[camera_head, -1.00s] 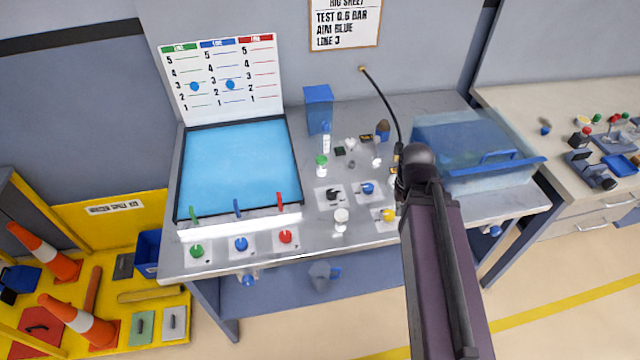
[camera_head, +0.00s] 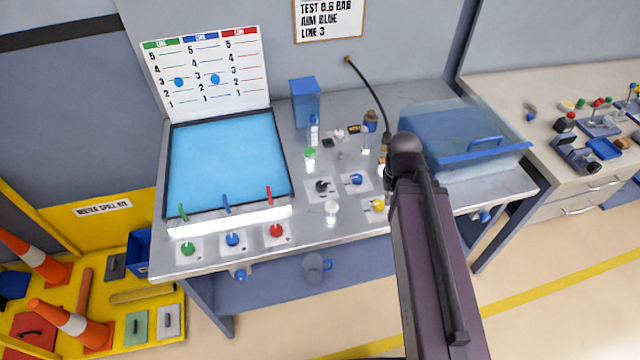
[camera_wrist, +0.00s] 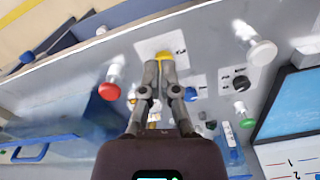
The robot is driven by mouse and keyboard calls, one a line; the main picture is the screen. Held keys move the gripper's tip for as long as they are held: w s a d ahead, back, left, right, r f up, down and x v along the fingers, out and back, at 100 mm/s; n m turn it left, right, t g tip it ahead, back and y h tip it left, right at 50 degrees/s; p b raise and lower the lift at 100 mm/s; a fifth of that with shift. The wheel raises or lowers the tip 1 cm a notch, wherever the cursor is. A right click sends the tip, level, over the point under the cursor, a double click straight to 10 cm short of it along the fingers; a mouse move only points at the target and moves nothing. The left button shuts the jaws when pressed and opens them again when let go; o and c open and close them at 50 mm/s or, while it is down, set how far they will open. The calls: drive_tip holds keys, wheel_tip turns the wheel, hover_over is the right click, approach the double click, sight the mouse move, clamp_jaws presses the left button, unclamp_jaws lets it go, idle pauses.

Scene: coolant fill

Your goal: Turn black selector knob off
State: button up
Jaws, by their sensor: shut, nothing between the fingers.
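The black selector knob (camera_head: 322,186) sits on a white plate on the metal bench top, left of the blue knob (camera_head: 356,179). In the wrist view the black knob (camera_wrist: 240,83) is to the right of my gripper (camera_wrist: 161,64), clearly apart from it. My gripper is shut and empty, with its fingertips close to the yellow knob (camera_wrist: 163,55). I cannot tell whether they touch it. In the head view my arm hides the gripper. The knob's exact setting is too small to read.
A white knob (camera_head: 331,208) stands just in front of the black knob. A clear blue bin (camera_head: 450,125) is at the right of the bench. A red-topped fitting (camera_wrist: 110,90) is left of my gripper in the wrist view. A blue screen panel (camera_head: 228,165) lies at left.

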drive_tip(key=o, duration=0.3)
drive_tip(key=shift+w, duration=0.1)
drive_tip(key=o, duration=0.4)
drive_tip(key=shift+w+a, duration=0.25)
drive_tip(key=shift+w, duration=0.05)
drive_tip(key=shift+c, duration=0.2)
drive_tip(key=o, duration=0.4)
drive_tip(key=shift+w+a+r, duration=0.1)
drive_tip(key=shift+w+a, duration=0.35)
drive_tip(key=shift+w, duration=0.15)
drive_tip(key=shift+c, duration=0.2)
drive_tip(key=r+m+p, duration=0.1)
drive_tip(key=m+p, duration=0.1)
hover_over(321, 185)
drive_tip(key=shift+r, duration=0.15)
drive_tip(key=shift+f+b, duration=0.2)
drive_tip(key=shift+b, duration=0.2)
wheel_tip(321, 185, down, 13)
drive_tip(key=b, duration=1.3)
drive_tip(key=shift+f, duration=0.2)
